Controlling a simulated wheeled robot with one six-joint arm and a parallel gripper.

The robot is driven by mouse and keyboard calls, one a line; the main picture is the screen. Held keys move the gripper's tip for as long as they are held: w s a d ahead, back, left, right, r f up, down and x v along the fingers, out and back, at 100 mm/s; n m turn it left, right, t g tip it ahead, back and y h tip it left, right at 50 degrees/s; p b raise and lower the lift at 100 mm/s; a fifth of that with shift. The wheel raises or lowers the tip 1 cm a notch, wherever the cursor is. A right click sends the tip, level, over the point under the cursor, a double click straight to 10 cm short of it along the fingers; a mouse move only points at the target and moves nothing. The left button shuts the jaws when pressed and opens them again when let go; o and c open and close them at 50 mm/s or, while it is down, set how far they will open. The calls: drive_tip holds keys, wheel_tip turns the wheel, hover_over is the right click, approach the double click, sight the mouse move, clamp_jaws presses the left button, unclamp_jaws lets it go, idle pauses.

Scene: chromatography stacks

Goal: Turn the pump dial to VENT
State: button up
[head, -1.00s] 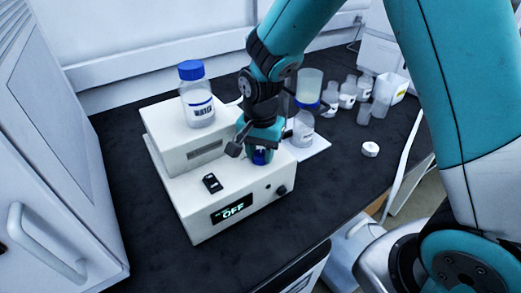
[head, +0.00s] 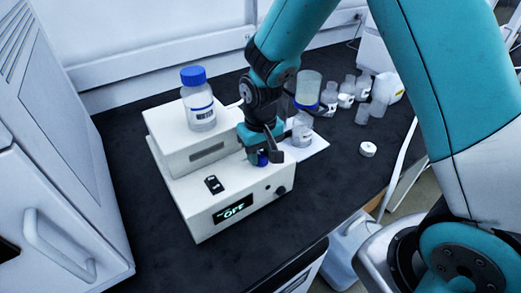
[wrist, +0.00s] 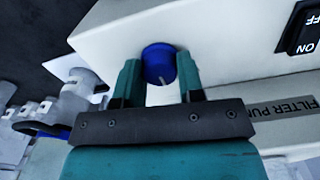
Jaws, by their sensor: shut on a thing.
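The pump (head: 195,205) is a white box on the dark bench, with a lit display (head: 233,209) reading OFF and a black rocker switch (head: 214,184) on top. The dial is a blue round knob (wrist: 158,60) on the pump's top, with a pale pointer line toward the gripper's base in the wrist view. My gripper (wrist: 158,68) is shut on the knob, one teal finger on each side. In the head view my gripper (head: 263,150) partly covers the blue dial (head: 262,160). I cannot read any VENT mark.
A blue-capped bottle (head: 199,100) stands on the pump's raised rear part. To the right are a bottle with a funnel (head: 303,125), several small bottles (head: 346,92) and a white cap (head: 367,149). A white cabinet (head: 60,170) stands at left.

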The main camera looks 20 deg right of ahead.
sight(261, 155)
drive_tip(key=n, duration=0.4)
drive_tip(key=shift+p, duration=0.4)
drive_tip(key=shift+n, duration=1.8)
drive_tip(key=shift+p, duration=0.3)
drive_tip(key=o, duration=0.9)
wheel_tip(261, 155, up, 18)
drive_tip(key=shift+d+f+b, duration=0.1)
drive_tip(key=shift+f+b, duration=0.15)
drive_tip(key=shift+b, duration=0.05)
